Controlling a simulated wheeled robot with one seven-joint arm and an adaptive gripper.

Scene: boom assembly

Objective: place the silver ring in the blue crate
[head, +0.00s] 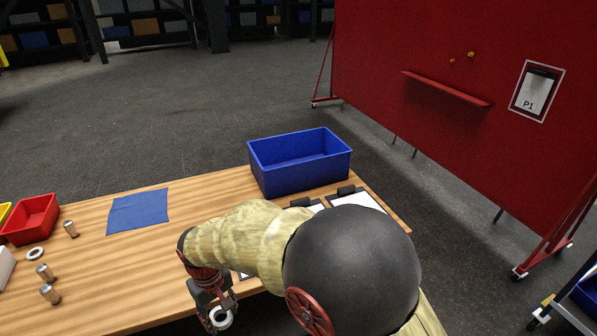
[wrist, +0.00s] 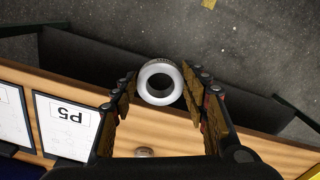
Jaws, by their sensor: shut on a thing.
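The silver ring (wrist: 160,83) is held between the two fingers of my gripper (wrist: 158,88) in the wrist view. In the head view the ring (head: 221,318) shows at the fingertips of my gripper (head: 218,308), near the table's front edge. The gripper is shut on the ring. The blue crate (head: 282,178) stands on the far right part of the table, beyond my arm. Its inside looks empty where it shows. My arm hides part of the table in front of the crate.
The wooden table (head: 110,268) holds a blue cloth (head: 139,210), a red bin (head: 31,219), another ring (head: 35,253) and several metal cylinders (head: 51,293) at the left. Clipboards (head: 356,199) lie by the crate; one marked P5 (wrist: 67,125) shows in the wrist view. A red board (head: 460,90) stands behind.

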